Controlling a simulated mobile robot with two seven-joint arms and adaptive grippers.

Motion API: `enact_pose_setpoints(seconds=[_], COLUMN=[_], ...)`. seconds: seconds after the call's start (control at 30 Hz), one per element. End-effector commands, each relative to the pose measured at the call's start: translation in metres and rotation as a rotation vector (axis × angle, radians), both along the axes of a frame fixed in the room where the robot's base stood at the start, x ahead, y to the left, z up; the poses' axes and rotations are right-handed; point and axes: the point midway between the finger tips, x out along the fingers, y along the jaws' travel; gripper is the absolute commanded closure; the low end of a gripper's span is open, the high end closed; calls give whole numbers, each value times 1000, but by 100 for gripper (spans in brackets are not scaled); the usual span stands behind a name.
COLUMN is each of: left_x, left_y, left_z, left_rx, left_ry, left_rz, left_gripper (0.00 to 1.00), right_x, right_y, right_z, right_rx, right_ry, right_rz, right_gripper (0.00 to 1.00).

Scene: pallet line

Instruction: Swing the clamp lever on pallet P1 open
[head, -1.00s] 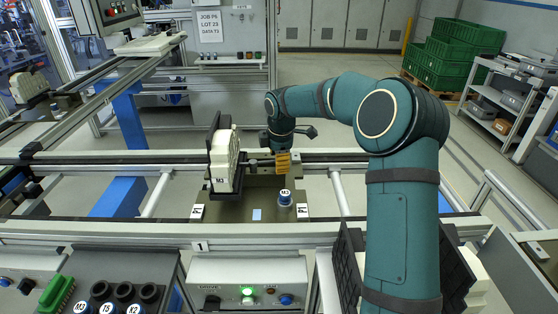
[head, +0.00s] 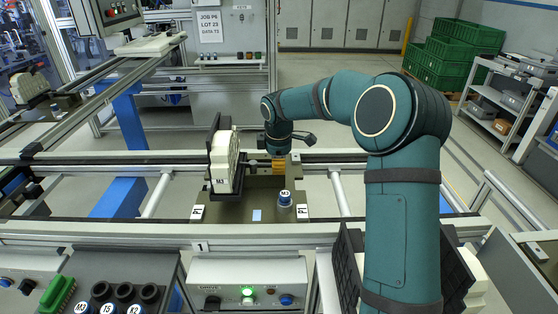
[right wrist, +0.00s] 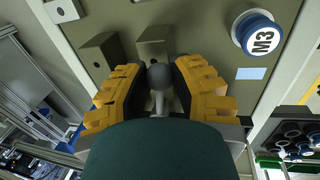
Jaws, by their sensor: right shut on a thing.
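Pallet P1 (head: 235,211) is a dark olive plate on the conveyor rails, with P1 labels at its front corners. A cream part marked M3 (head: 222,172) stands upright on it against a black backing. My right gripper (head: 279,167) is over the back right of the pallet. In the right wrist view its yellow-padded fingers (right wrist: 158,92) are shut on the round dark knob of the clamp lever (right wrist: 159,76). The lever's lower part is mostly hidden by the gripper. My left gripper is not in view.
Conveyor rails (head: 120,228) run in front and behind. A control box (head: 248,284) is at the front.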

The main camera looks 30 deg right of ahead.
Motion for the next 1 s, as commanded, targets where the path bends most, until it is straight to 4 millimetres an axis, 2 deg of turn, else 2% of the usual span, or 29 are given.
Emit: enact_pose_setpoints(seconds=[0.5, 1.0], left_x=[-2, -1], left_y=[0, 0], left_z=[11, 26], left_rx=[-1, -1], left_ry=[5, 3], left_rz=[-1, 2], left_gripper=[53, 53], right_x=[-19, -22], right_y=[33, 65], right_z=[1, 1], right_rx=[0, 0], right_ry=[1, 1], right_rz=[-479, -914], right_gripper=[100, 100])
